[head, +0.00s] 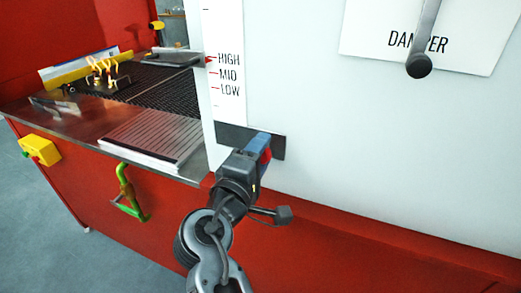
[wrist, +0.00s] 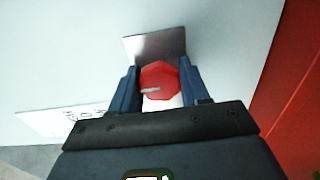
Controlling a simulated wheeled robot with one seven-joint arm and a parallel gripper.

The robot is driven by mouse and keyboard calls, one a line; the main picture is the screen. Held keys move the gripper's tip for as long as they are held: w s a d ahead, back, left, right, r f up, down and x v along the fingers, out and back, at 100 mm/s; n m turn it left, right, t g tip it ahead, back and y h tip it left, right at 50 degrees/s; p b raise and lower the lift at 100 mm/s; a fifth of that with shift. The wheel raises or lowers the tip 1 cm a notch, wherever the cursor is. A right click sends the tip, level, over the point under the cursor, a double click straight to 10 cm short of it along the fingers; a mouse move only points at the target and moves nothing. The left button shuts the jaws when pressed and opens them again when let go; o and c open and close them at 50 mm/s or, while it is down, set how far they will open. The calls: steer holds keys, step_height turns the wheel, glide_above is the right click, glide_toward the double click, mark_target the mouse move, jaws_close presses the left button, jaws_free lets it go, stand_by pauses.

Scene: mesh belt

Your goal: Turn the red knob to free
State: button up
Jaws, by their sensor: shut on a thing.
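The red knob (wrist: 160,82) is on a grey metal plate (wrist: 155,45) fixed to the white panel. A pale mark crosses its face, a little tilted from horizontal in the wrist view. My gripper (wrist: 160,88) has its two blue fingers on either side of the knob, shut on it. In the head view my gripper (head: 262,146) reaches the dark plate (head: 236,137) and hides most of the knob, with only a bit of red (head: 265,156) showing. The word free is not readable in either view.
A scale reading HIGH, MID, LOW (head: 230,75) stands above the plate, its red pointer (head: 208,60) at HIGH. A DAMPER plate with a lever (head: 420,65) is at upper right. At left are a mesh belt (head: 160,85), a yellow box (head: 40,150) and a green handle (head: 128,190).

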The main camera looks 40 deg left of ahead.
steer(key=shift+a, duration=0.15)
steer(key=o, duration=1.1)
steer(key=shift+c, duration=0.2)
steer(key=b+v, duration=0.1)
steer(key=v, duration=0.7)
steer(key=shift+w, duration=0.1)
